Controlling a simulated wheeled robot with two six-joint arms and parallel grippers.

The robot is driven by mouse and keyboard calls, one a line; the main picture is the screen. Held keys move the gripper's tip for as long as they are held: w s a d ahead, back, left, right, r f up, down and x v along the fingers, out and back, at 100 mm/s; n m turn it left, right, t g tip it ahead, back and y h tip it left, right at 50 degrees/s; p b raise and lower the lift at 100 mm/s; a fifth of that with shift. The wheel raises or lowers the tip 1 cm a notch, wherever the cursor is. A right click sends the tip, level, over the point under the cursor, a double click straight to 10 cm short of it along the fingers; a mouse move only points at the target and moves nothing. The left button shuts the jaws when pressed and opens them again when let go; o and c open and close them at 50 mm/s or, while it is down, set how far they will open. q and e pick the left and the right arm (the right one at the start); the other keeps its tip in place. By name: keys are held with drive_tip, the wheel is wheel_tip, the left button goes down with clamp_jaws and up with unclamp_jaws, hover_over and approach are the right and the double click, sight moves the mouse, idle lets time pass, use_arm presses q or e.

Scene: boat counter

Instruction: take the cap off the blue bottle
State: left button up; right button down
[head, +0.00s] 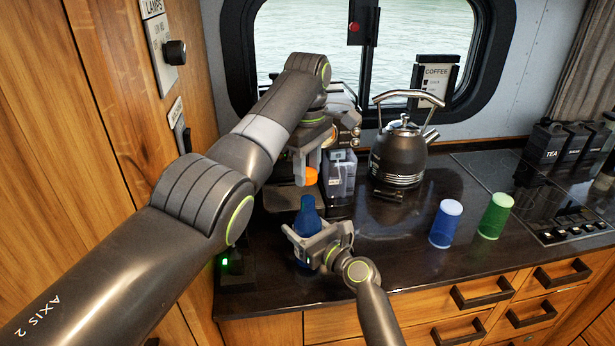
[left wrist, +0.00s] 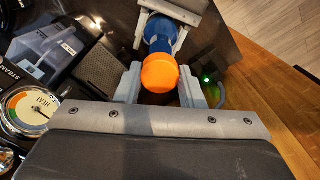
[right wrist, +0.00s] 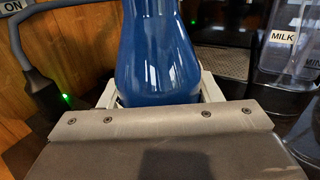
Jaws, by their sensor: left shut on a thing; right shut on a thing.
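The blue bottle (head: 308,215) stands upright near the counter's left end. My right gripper (head: 308,238) is shut around its body; the bottle also fills the middle of the right wrist view (right wrist: 158,50). The orange cap (head: 310,177) is held by my left gripper (head: 308,168) above the bottle, with a gap between cap and bottle neck in the head view. In the left wrist view the cap (left wrist: 160,72) sits between the left fingers, with the blue bottle (left wrist: 160,32) beyond it. The bottle's lower part is partly hidden by my right gripper.
A coffee machine (head: 341,178) stands close behind the bottle, with a dark kettle (head: 399,155) to its right. A blue cup (head: 445,223) and a green cup (head: 495,216) stand farther right. The counter between bottle and cups is clear.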

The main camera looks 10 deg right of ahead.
drive_tip(key=shift+c, duration=1.9)
unclamp_jaws()
